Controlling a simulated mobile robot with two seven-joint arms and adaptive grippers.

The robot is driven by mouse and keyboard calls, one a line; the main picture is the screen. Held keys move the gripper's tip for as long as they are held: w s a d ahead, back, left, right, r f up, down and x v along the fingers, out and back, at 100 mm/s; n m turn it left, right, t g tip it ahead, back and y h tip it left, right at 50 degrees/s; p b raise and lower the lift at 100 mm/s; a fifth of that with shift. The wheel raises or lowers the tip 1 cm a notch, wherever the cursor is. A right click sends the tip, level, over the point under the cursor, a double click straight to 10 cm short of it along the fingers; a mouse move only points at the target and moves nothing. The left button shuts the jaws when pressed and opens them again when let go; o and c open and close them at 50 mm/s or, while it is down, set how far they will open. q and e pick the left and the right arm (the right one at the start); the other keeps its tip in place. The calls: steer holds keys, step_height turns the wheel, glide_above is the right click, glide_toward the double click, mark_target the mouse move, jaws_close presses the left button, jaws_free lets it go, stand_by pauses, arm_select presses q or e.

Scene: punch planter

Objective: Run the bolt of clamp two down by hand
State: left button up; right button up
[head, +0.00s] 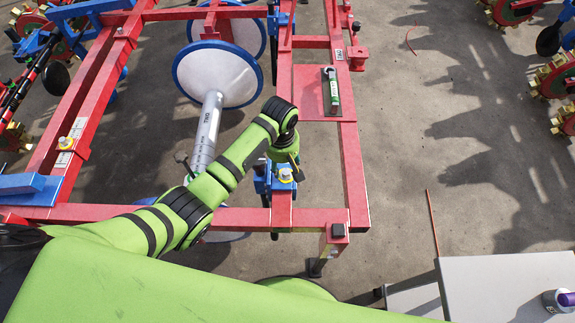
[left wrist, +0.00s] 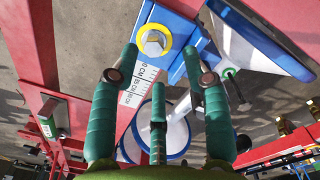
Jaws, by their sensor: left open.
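A clamp bolt (head: 286,175) with a pale head and yellow washer sits on a blue clamp block (head: 263,180) on the red frame, under my left gripper (head: 295,165). In the left wrist view the bolt head (left wrist: 155,41) shows just beyond the fingertips of my left gripper (left wrist: 159,62). Its green fingers are spread apart with nothing between them, and I see no contact with the bolt. A printed scale (left wrist: 138,85) runs along the bar beside the clamp. My right gripper is not in view.
A green-and-black tool (head: 332,88) lies on a red plate (head: 309,92). A white-faced disc (head: 217,73) stands behind my arm. A pale table (head: 505,285) holds a cup at lower right. Open concrete lies right of the frame.

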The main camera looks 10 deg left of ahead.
mark_target(284, 171)
arm_select(q)
steer(key=shift+w+r+n, duration=0.4)
steer(key=shift+w+n, duration=0.3)
steer(key=shift+w, duration=0.15)
step_height(284, 171, down, 7)
steer(key=shift+r+b, duration=0.15)
steer(key=shift+b, duration=0.6)
steer(key=shift+a, duration=0.1)
jaws_close()
